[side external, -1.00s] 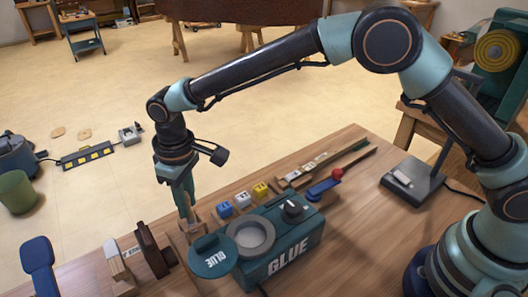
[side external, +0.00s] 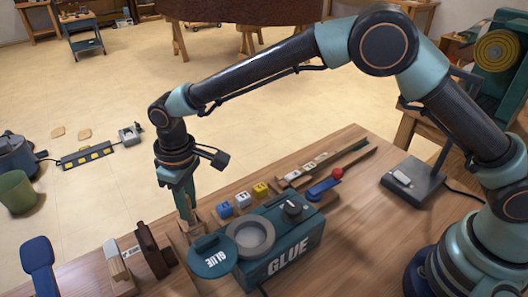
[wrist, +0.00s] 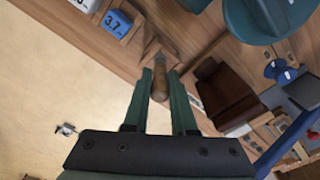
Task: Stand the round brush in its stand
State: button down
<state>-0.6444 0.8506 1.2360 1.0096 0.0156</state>
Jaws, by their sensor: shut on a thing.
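My gripper (wrist: 160,77) is shut on the round brush (wrist: 160,88), whose brown wooden handle lies between the two green fingers in the wrist view. A greyish part of the brush shows just past the fingertips, and its far end is hard to make out. In the side view my gripper (side external: 187,208) points down at the table's far edge, beside the glue pot. A light wooden piece (wrist: 150,46), which looks like the stand, is right at the brush's far end. I cannot tell whether the brush is inside it or only over it.
The green glue pot (side external: 283,250) with its round lid (side external: 212,257) stands close to the right. Blue, white and yellow blocks (side external: 243,199) line up behind it. A brown block (side external: 152,250) and a pale one (side external: 117,262) stand to the left. Bare floor lies beyond the edge.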

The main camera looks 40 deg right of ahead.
jog(key=shift+c, duration=1.3)
grip_release()
jog(key=shift+r, duration=3.5)
